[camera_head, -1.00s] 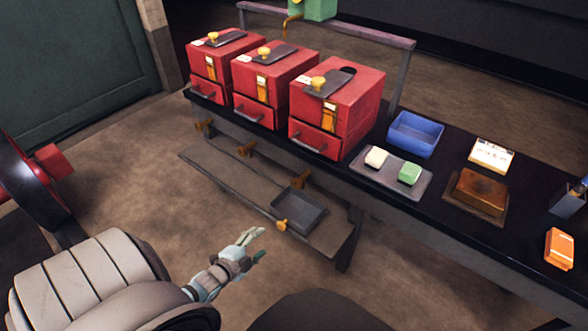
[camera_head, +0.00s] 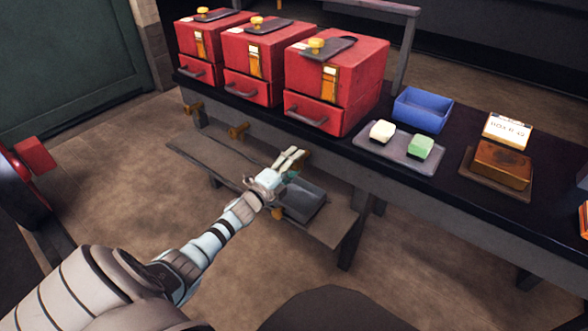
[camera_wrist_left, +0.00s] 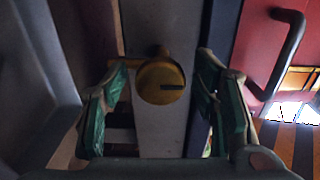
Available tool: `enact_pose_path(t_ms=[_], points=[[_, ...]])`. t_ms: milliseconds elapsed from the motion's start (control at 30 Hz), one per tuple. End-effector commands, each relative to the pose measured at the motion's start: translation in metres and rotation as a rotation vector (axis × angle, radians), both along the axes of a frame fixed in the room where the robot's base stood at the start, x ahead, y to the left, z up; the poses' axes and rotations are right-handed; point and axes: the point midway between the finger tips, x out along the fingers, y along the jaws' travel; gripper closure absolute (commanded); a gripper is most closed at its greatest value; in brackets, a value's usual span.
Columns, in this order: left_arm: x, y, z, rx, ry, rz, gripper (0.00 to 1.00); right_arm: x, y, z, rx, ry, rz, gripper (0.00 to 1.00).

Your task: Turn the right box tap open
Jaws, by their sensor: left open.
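The right red box (camera_head: 335,85) stands on the black bench, with a drawer at its front. Its brass tap (camera_head: 306,158) sits below the bench edge, partly hidden behind my left gripper (camera_head: 291,159). In the left wrist view, the round brass tap (camera_wrist_left: 161,82) with a dark slot is between the two green-padded fingers of my left gripper (camera_wrist_left: 162,62). These fingers are open, one on each side of the tap, with visible gaps. My right gripper is not in view.
Two other red boxes (camera_head: 255,60) stand to the left, with taps (camera_head: 238,131) below. A grey tray (camera_head: 312,205) lies on the low shelf (camera_head: 335,235) under my gripper. A blue tray (camera_head: 423,108) and a soap tray (camera_head: 385,151) stand on the bench to the right.

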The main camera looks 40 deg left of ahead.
Motion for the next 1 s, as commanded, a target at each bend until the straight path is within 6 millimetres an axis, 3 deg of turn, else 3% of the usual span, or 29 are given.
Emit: enact_pose_path(t_ms=[233,567,1000], points=[[0.0017,-0.0001,0.0001,-0.001,0.001,0.000,0.46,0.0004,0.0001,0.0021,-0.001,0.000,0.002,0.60],[0.0014,-0.0001,-0.0001,-0.001,0.001,0.000,0.95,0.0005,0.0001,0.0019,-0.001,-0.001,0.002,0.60],[0.0013,0.0002,0.0007,-0.094,0.000,0.001,0.95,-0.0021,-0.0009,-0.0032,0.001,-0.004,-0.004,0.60]])
